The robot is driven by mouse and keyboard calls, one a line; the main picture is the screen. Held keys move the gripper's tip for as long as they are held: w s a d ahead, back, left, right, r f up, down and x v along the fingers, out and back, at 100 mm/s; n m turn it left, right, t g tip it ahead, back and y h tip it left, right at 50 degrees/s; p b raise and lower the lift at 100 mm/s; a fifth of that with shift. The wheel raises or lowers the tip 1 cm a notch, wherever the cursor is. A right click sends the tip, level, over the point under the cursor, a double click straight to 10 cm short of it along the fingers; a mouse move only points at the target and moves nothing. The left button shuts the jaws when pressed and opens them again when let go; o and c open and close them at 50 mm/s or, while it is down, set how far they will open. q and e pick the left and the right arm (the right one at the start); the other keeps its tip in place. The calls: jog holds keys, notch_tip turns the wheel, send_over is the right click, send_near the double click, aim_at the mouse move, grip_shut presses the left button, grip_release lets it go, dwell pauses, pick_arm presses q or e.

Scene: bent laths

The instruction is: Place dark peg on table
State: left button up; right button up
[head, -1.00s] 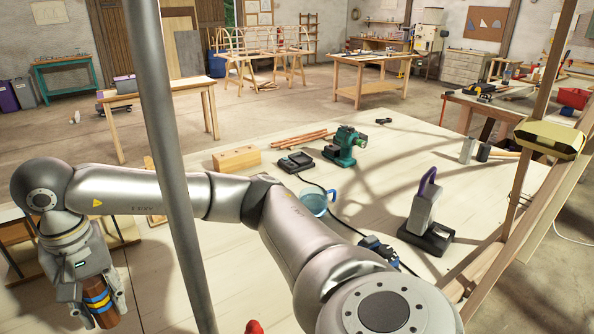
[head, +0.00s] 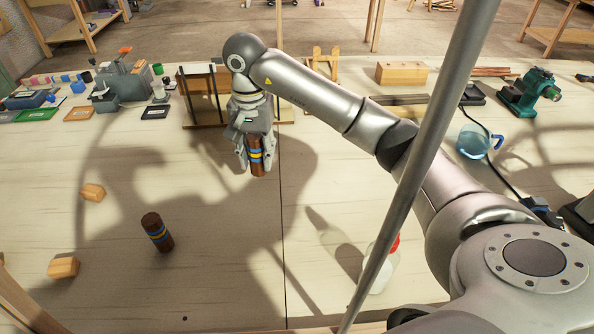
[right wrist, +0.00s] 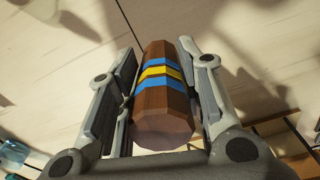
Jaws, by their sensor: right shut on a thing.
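My right gripper (head: 254,156) is shut on a brown peg with blue and yellow bands (head: 257,168). The peg hangs upright over the table (head: 220,285), seemingly above its surface. In the right wrist view the held peg (right wrist: 164,100) lies between the two fingers, with a yellow band between two blue ones. A second dark brown peg (head: 152,223) with similar bands stands on the table, left of and nearer than the gripper. Which one is the dark peg is hard to tell. My left gripper is not in view.
Two small wooden blocks (head: 93,192) and (head: 64,267) lie near the standing peg. A wooden rack (head: 200,97) stands behind the gripper. A white bottle with a red cap (head: 382,268) is partly behind a grey pole. Clear tabletop lies between the standing peg and the bottle.

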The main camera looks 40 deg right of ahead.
jog(key=d+f, duration=0.2)
jog(key=s+d+f+p, duration=0.1)
jog(key=d+f, duration=0.1)
jog(key=d, duration=0.1)
jog(key=s+d+f+p, duration=0.1)
jog(key=d+f, duration=0.1)
jog(key=shift+s+d+f, duration=0.15)
jog(key=shift+s+f, duration=0.05)
jog(key=shift+f, duration=0.2)
jog(key=shift+s+f+p, duration=0.1)
jog(key=shift+f+p, duration=0.25)
jog(key=shift+p, duration=0.25)
notch_tip(320, 180, down, 2)
jog(key=shift+p, duration=0.55)
jog(key=shift+d+f, duration=0.1)
jog(key=shift+f, duration=0.25)
